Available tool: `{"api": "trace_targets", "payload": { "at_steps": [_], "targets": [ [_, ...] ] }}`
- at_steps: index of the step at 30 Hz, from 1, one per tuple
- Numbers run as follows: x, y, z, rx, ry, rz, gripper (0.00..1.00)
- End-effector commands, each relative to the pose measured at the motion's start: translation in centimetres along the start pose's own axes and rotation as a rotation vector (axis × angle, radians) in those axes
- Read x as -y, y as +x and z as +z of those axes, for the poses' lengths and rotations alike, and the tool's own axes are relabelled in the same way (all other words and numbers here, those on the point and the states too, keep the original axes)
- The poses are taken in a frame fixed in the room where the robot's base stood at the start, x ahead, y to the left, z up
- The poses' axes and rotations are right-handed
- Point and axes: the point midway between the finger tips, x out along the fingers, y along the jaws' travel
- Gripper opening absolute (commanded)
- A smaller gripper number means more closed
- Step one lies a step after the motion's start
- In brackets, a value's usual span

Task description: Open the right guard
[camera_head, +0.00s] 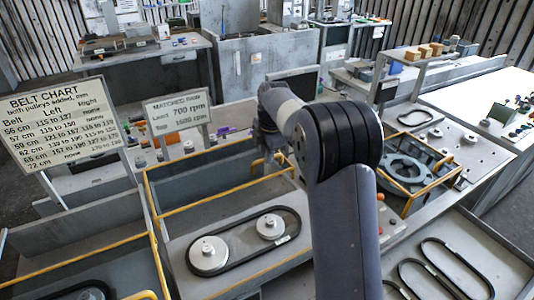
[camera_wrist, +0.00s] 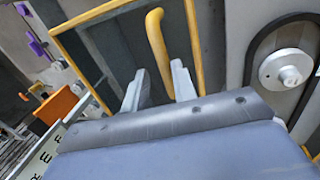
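The right guard (camera_head: 215,178) is a dark panel with a yellow frame. It appears raised at the back of the bay with two pulleys, leaving the pulleys exposed. In the wrist view the guard's yellow frame (camera_wrist: 83,62) runs around a dark panel, with a curved yellow handle (camera_wrist: 158,45). My gripper (camera_wrist: 158,80) is open, its two fingers apart. The handle's lower end lies between or just beyond the fingertips; contact cannot be told. In the head view my gripper (camera_head: 268,148) is small and partly hidden by my arm.
The bay holds two pale pulleys (camera_head: 208,254) with a black belt around them; one pulley (camera_wrist: 288,68) shows in the wrist view. A belt chart sign (camera_head: 62,125) and a matched pair sign (camera_head: 178,113) stand behind left. Loose belts (camera_head: 440,270) lie in a tray at right.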

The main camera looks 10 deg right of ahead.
Motion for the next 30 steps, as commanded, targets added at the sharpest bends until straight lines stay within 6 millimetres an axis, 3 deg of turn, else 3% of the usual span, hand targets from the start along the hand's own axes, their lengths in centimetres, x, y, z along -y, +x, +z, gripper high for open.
{"api": "trace_targets", "payload": {
  "at_steps": [3,13,24,30],
  "targets": [
    [0.1,0.0,0.0,-0.001,0.0,-0.003,0.34],
    [0.1,-0.7,0.0,-0.001,0.0,-0.004,0.34],
    [0.0,-7.7,0.0,0.0,0.0,0.0,0.34],
    [0.0,-10.2,0.0,0.0,0.0,-0.002,0.34]
  ]
}}
